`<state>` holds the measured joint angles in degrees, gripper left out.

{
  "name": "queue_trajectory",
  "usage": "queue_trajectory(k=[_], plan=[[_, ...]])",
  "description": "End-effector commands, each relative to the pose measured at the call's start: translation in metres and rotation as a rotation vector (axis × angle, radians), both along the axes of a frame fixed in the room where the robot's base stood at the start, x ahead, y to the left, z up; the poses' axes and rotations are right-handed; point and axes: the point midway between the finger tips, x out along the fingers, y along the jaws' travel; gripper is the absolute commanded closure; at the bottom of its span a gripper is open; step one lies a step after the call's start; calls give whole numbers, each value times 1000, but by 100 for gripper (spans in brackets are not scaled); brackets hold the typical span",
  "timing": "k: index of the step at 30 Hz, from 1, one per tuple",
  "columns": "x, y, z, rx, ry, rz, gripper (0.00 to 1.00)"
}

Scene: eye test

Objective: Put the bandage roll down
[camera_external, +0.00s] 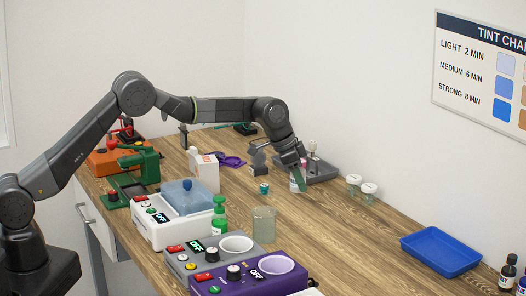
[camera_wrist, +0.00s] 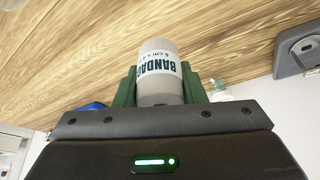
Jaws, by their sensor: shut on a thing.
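The bandage roll (camera_wrist: 158,62) is a pale grey cylinder with a white label reading "BANDAG" in green. In the wrist view it sits between the two green fingers of my gripper (camera_wrist: 159,88), which is shut on it. In the external view my gripper (camera_external: 299,179) points down over the back part of the wooden table (camera_external: 325,228), and a little of the roll (camera_external: 294,186) shows pale beside the fingers. Wood grain lies beyond the roll in the wrist view. I cannot tell whether the roll touches the table.
A grey tray (camera_external: 322,175) is close behind my gripper. A small teal-lidded jar (camera_external: 264,188) stands to its left, and two white-lidded jars (camera_external: 361,187) to its right. A glass beaker (camera_external: 264,226) is nearer. Bare wood lies between the beaker and the blue tray (camera_external: 440,252).

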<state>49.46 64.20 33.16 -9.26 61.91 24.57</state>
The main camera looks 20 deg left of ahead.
Motion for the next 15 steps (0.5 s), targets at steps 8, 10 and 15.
queue_trajectory(k=[8, 10, 15], plan=[[-33, -47, 21, -1, -1, -59, 85], [-51, -67, 21, -1, -1, -86, 85], [-96, -109, 22, -1, -1, -145, 85]])
